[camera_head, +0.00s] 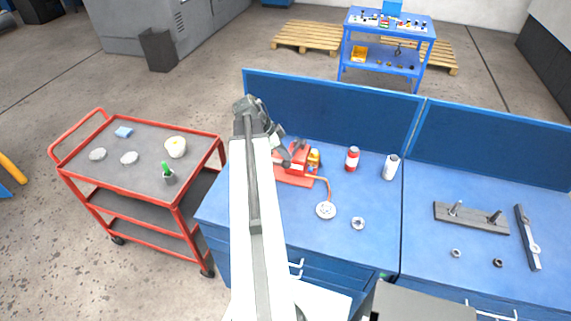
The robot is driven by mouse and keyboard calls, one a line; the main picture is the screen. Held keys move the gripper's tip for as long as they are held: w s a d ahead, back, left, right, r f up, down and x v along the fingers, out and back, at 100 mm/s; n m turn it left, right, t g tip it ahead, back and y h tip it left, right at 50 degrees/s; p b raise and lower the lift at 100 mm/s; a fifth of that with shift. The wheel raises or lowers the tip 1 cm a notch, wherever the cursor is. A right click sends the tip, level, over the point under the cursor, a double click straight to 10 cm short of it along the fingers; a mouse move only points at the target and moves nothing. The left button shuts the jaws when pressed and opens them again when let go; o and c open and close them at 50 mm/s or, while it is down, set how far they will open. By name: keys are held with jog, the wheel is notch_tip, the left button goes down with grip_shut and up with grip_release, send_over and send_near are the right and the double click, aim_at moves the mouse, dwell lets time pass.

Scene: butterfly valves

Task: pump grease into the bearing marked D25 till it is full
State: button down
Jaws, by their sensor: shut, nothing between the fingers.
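A red grease pump (293,175) stands on the blue bench behind my arm, which hides part of it. An orange hose runs from it to a round pale disc (326,210) with small holes. A metal ring (358,223) lies on the bench just right of the disc, apart from it.
An orange bottle (314,159), a red-and-white can (352,159) and a white can (390,167) stand behind the disc. A dark plate with two pegs (472,218) and a long bar (527,238) lie at right. A red cart (135,165) stands left. The bench front centre is clear.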

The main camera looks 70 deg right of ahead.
jog(key=f+b, duration=0.4)
jog(key=a+f+b, duration=0.1)
jog(key=f+b, duration=0.1)
jog(key=shift+f, duration=0.3)
jog(key=r+p, duration=0.2)
jog(key=d+r+p, duration=0.1)
jog(key=r+p, duration=0.4)
jog(key=shift+d+r+p, duration=0.15)
jog(key=shift+r+p, duration=0.1)
jog(key=shift+p, duration=0.05)
jog(key=shift+f, duration=0.15)
jog(key=f+b, duration=0.3)
jog(key=b, duration=0.1)
jog(key=a+f+b, duration=0.1)
jog(key=f+b, duration=0.2)
jog(key=f, duration=0.1)
jog(key=shift+a+f+b, duration=0.2)
jog(key=shift+b, duration=0.15)
jog(key=r+p, duration=0.2)
jog(key=d+r+p, duration=0.1)
jog(key=r+p, duration=0.4)
jog(key=shift+d+r+p, duration=0.15)
jog(key=shift+r+p, duration=0.15)
jog(key=shift+f, duration=0.1)
